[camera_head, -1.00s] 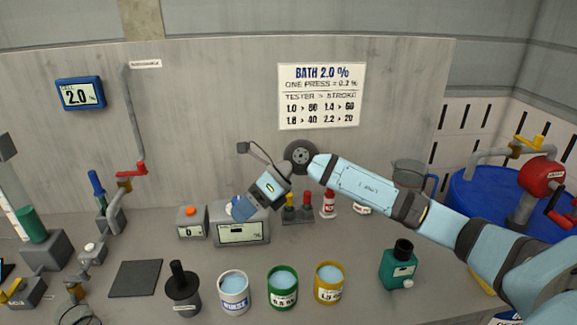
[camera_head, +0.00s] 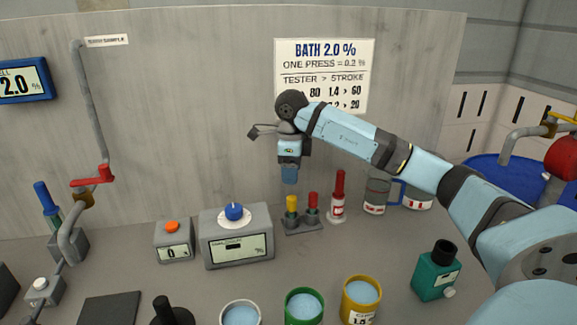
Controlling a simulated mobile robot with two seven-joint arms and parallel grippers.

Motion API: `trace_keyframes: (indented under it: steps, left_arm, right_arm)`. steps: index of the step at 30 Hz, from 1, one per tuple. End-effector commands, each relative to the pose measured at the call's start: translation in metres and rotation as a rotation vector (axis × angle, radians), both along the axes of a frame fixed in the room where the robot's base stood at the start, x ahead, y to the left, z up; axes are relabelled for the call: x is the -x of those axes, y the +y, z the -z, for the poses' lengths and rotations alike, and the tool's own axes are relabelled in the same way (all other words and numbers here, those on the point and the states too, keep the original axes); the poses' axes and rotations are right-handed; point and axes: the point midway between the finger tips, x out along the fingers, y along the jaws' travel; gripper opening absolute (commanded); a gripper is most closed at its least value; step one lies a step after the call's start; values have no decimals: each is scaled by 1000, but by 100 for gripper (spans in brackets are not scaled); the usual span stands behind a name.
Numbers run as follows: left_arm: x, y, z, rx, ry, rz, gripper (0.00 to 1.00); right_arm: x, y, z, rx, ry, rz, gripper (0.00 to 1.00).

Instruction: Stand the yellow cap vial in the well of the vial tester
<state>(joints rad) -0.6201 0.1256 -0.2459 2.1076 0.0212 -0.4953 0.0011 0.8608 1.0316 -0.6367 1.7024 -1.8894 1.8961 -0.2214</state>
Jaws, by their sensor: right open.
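The yellow cap vial (camera_head: 292,204) stands upright in a small dark rack (camera_head: 303,226), beside a red-capped one (camera_head: 313,203). My right gripper (camera_head: 289,178) points down above the yellow cap, apart from it; it is open and empty. A larger grey box with a display (camera_head: 237,248), which looks like the vial tester, stands left of the rack. A blue knob-like piece (camera_head: 234,211) sits on its top; I cannot make out a well there. My left gripper is not in view.
A small grey box with an orange button (camera_head: 174,241) stands left of the larger box. A red-and-white bottle (camera_head: 338,197) stands close right of the rack. White, green (camera_head: 304,306) and yellow (camera_head: 361,299) pots line the front. A green bottle (camera_head: 434,275) stands right.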

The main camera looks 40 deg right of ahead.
Motion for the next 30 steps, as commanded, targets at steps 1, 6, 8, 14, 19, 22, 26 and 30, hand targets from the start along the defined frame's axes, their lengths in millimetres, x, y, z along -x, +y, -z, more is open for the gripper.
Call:
trace_keyframes:
  steps: [1, 6, 8, 14, 19, 22, 26, 30]
  left_arm:
    - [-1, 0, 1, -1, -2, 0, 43]
    - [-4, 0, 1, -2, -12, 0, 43]
    - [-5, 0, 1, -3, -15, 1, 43]
    - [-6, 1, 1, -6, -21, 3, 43]
    - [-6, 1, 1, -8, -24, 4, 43]
    - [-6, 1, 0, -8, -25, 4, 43]
    - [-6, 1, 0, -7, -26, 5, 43]
    - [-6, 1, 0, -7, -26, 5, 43]
  right_arm:
    - [1, 0, 11, -1, 3, -1, 56]
    - [1, 1, 45, -2, 4, -1, 56]
    - [1, 1, 57, -2, 4, -1, 56]
    - [1, 0, 92, -1, 3, -1, 56]
    - [1, 0, 110, -2, 2, -1, 56]
    - [1, 0, 115, -2, 1, -1, 56]
    - [0, 0, 117, -1, 0, -1, 56]
    - [0, 0, 117, -1, 0, -1, 56]
